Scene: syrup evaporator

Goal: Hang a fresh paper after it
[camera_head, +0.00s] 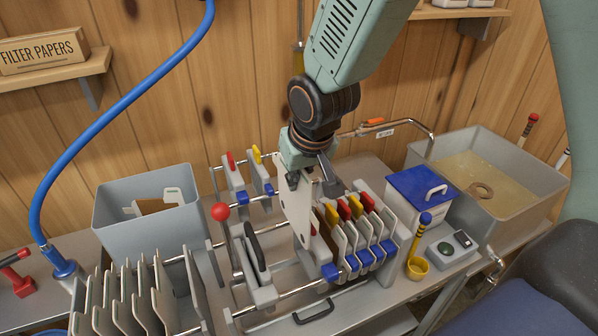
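My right gripper (311,172) reaches down from the top centre. A white sheet with small holes, seemingly a filter paper (297,212), hangs upright from it; the fingers seem shut on its top, though they partly hide the grip. The sheet is just left of a close row of press plates (352,238) with red and yellow tabs and blue feet. Its lower edge is among the press parts, and I cannot tell whether it touches them. Two more plates (234,176) stand apart at the back left on the rails. My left gripper is not in view.
A grey bin (118,222) with sheets inside stands left, behind a rack of grey plates (125,300). A red-knobbed lever (221,212) stands near the sheet. A blue-lidded box (421,188), yellow ladle (417,265) and syrup basin (540,200) are right. A blue hose (110,100) arcs left.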

